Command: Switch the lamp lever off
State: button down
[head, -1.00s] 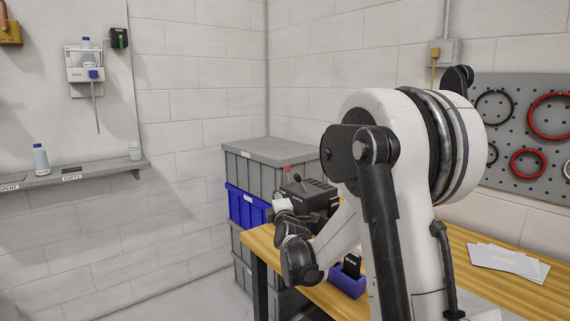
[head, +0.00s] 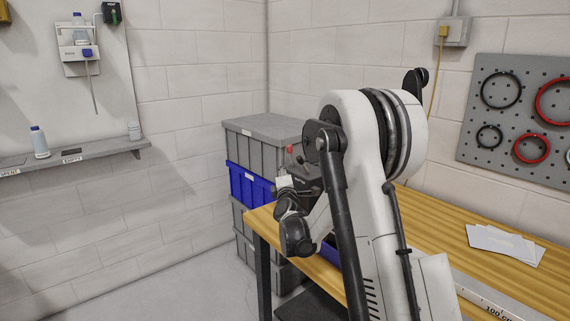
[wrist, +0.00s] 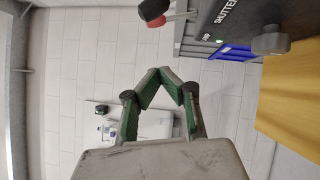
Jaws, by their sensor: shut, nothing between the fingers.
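A dark control box (wrist: 235,22) with the lettering "SHUTTER" shows at the top right of the wrist view, turned on its side. A lever with a red tip (wrist: 152,21) and a black-tipped part (wrist: 154,7) stick out from its left. A small green light (wrist: 220,40) shows on the box. No lamp label is readable, so I cannot tell which lever is the lamp's. In the head view the box (head: 308,180) stands behind my arm, with the red tip (head: 290,149) upright. My gripper (wrist: 160,74) is shut and empty, apart from the levers.
A grey knob (wrist: 270,41) protrudes from the box. The box is at the wooden bench (head: 400,262), beside stacked grey and blue crates (head: 246,187). A pegboard (head: 520,110) with rings and white papers (head: 505,244) are at the right. A wall shelf (head: 90,153) is at the left.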

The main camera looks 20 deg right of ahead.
aim_at(288, 150)
jog(key=s+d+x, duration=0.1)
jog(key=d+x, duration=0.1)
jog(key=x, duration=1)
jog(key=shift+d+r+p, duration=0.3)
jog(key=shift+w, duration=0.1)
jog(key=shift+d, duration=0.15)
jog(key=shift+w+d+r+b, duration=0.1)
jog(key=shift+d+r+b, duration=0.1)
jog(key=shift+d+b, duration=0.15)
jog(key=shift+a, duration=0.1)
